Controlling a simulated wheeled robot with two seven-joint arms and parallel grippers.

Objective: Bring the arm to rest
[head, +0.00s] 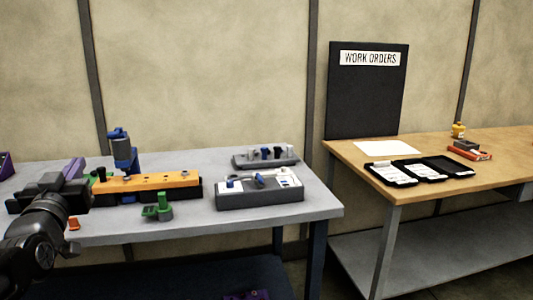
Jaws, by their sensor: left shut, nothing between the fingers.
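My left gripper (72,186) is dark and comes in from the left, over the left end of the grey table (250,218). Its fingers are shut and hold nothing. An orange bar (160,181) on dark supports lies on the table just right of the gripper; its left end is partly hidden. A blue upright device (123,150) stands behind the bar. My right gripper is not in view.
A green part (157,208) and a small orange piece (74,223) lie near the front edge. A grey tray (260,198) and a rack (265,159) stand at the right. A wooden table (470,195) holds open black cases (420,170).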

